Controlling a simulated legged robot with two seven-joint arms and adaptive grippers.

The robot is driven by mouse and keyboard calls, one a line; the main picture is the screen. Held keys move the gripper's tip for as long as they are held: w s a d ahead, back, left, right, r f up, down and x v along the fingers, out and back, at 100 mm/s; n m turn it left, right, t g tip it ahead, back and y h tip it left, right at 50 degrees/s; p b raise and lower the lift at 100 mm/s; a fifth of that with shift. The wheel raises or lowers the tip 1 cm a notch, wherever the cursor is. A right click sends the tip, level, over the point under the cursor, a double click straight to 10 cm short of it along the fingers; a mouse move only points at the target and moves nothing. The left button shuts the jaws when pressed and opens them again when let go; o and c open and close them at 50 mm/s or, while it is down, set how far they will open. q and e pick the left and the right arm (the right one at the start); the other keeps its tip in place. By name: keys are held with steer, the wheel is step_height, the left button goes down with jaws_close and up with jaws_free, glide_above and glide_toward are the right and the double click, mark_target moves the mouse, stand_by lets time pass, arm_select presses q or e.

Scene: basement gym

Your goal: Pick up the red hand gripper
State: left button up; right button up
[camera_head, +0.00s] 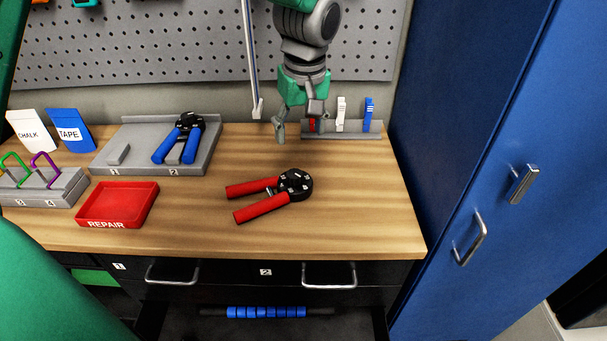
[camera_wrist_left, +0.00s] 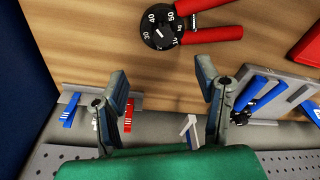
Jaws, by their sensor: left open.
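The red hand gripper (camera_head: 272,194) lies flat on the wooden bench top, its two red handles pointing left and its black dial head to the right. In the left wrist view its black dial (camera_wrist_left: 160,27) and red handles (camera_wrist_left: 208,36) show at the top, cut off by the frame edge. My left gripper (camera_head: 298,130) is open and empty above the bench, behind the red hand gripper and apart from it. In the left wrist view its two fingers (camera_wrist_left: 160,85) are spread, with bare wood between them. My right gripper is not in view.
A blue hand gripper (camera_head: 180,140) lies on a grey tray (camera_head: 110,158) at the back left. A red REPAIR tray (camera_head: 125,204) is at the front left. A small rack (camera_head: 350,136) with clips stands at the back right, close to my left gripper. A blue cabinet (camera_head: 480,130) bounds the right.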

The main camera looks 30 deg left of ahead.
mark_target(293, 173)
arm_select(q)
steer(key=f, duration=0.2)
steer(key=a+f, duration=0.1)
steer(key=f, duration=0.2)
steer(key=a+f, duration=0.1)
steer(key=f, duration=0.2)
steer(key=shift+w+f, duration=0.1)
steer(key=shift+a+f, duration=0.3)
steer(key=shift+f, duration=0.1)
steer(key=f, duration=0.1)
steer(key=d+f, duration=0.1)
steer(key=f, duration=0.2)
steer(key=shift+w+d, duration=0.15)
steer(key=shift+w, duration=0.25)
steer(key=shift+s+a, duration=0.15)
steer(key=shift+a, duration=0.25)
steer(key=shift+a+f, duration=0.15)
steer(key=shift+a, duration=0.15)
jaws_close()
steer(key=shift+d, duration=0.1)
